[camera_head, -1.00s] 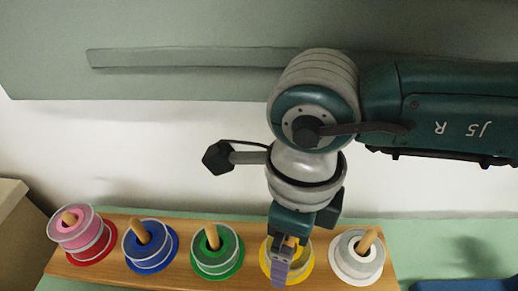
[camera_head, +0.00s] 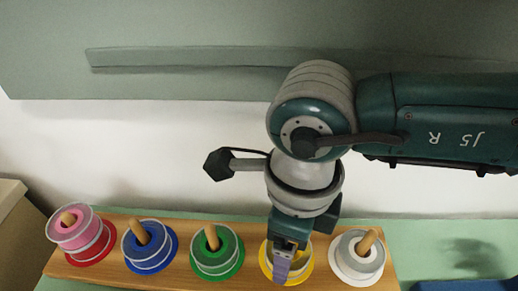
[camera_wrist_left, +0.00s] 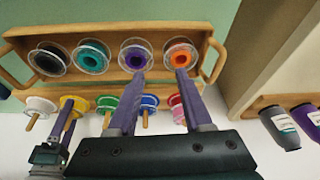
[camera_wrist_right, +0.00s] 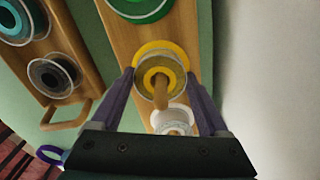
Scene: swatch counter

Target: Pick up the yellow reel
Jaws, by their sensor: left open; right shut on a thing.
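The yellow reel (camera_head: 303,267) sits around a wooden peg on the wooden rack, between the green and white reels. In the right wrist view the yellow reel (camera_wrist_right: 160,72) lies between the fingers, with the peg through its middle. My right gripper (camera_wrist_right: 162,82) is shut on the yellow reel from both sides. In the head view my right gripper (camera_head: 281,266) hides part of it. The yellow reel (camera_wrist_left: 80,104) also shows in the left wrist view. My left gripper (camera_wrist_left: 157,76) is open and empty, out of the head view.
The rack (camera_head: 110,271) also holds pink, blue (camera_head: 150,246), green (camera_head: 217,251) and white (camera_head: 357,257) reels on pegs. A handled wooden tray (camera_wrist_left: 110,37) holds black, teal, purple and orange reels. Dark bottles (camera_wrist_left: 280,128) stand in another holder.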

